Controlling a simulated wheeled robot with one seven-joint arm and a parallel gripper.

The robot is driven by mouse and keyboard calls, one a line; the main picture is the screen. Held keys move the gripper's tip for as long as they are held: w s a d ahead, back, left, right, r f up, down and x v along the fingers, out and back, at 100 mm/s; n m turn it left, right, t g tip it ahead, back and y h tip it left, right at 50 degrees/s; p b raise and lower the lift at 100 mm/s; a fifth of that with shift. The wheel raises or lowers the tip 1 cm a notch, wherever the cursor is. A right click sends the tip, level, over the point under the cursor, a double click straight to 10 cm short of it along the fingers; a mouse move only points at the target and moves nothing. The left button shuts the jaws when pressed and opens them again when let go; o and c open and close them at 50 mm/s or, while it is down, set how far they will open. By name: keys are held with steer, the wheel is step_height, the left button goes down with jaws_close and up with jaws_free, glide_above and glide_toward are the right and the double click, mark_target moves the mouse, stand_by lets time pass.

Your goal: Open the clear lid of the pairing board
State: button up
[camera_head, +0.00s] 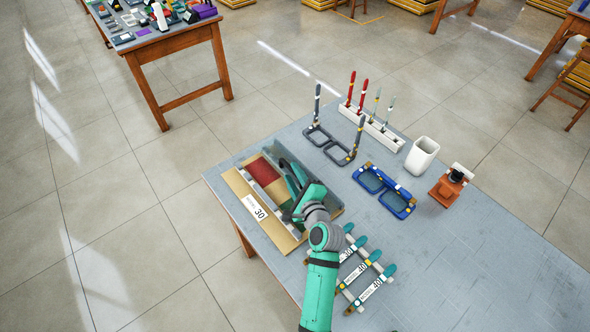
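The pairing board appears to be the tan board (238,187) at the table's left corner. It holds a red panel, a green panel, grey strips and a white label reading 30. A grey see-through strip along its upper right side may be part of the clear lid, but I cannot make out the lid's outline or whether it is raised. My gripper (287,170), teal and dark, is over the right part of the board and hides some of it. I cannot tell whether it touches the board or lid, or how its fingers stand.
Dark glasses (318,134) with upright temples and blue folded glasses (396,205) lie right of the board. Behind them are a white rack (371,128), a white cup (421,156) and an orange device (446,190). Labelled temple holders (371,287) lie beside my arm. The table's right front is clear.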

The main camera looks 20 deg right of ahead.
steer(key=shift+x, duration=1)
steer(key=shift+w+d+f, duration=0.1)
steer(key=shift+w+d, duration=0.1)
steer(key=shift+w, duration=0.15)
steer(key=shift+w, duration=0.1)
